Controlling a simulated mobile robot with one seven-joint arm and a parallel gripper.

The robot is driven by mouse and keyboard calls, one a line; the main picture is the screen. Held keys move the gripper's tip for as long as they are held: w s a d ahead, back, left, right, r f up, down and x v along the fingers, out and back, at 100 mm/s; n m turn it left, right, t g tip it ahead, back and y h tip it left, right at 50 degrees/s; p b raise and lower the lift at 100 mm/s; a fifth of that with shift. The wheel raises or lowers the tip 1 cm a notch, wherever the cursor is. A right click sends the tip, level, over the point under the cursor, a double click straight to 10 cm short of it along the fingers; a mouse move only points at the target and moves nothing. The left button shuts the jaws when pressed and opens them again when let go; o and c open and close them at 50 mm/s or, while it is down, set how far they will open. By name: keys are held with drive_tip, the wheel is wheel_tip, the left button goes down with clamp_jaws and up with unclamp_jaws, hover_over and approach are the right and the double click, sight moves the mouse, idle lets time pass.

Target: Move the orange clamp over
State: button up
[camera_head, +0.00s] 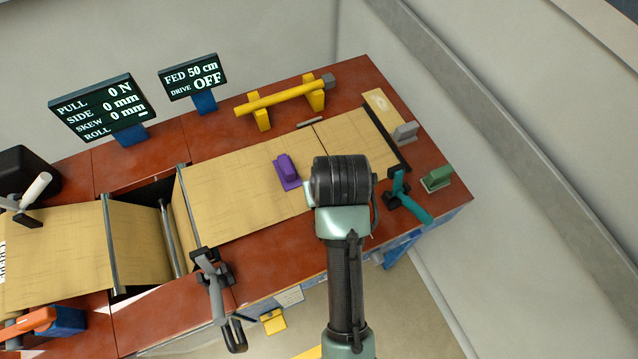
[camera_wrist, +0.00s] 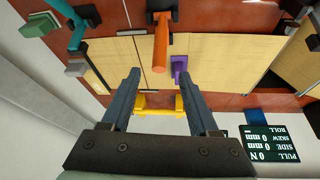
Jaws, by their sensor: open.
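The orange clamp (camera_wrist: 161,42) is in the wrist view at top centre. Its orange handle points toward my gripper and its dark body sits at the table edge, over the tan sheet (camera_wrist: 205,55). My gripper (camera_wrist: 160,76) is open and empty, and the handle's end appears in line with the gap between the fingertips. I cannot tell how far apart they are in depth. In the head view my arm hides this clamp and my fingers.
A teal clamp (camera_head: 405,195) and a green block (camera_head: 436,179) are at right. A purple block (camera_head: 287,172) lies on the sheet. A grey clamp (camera_head: 211,280) grips the front edge. A yellow bar on stands (camera_head: 285,95) and two displays (camera_head: 104,106) line the back.

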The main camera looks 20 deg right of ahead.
drive_tip(key=p+x, duration=0.1)
drive_tip(key=x, duration=1.1)
drive_tip(key=shift+w+d+f, duration=0.1)
drive_tip(key=shift+f, duration=0.2)
clamp_jaws()
idle(1.0)
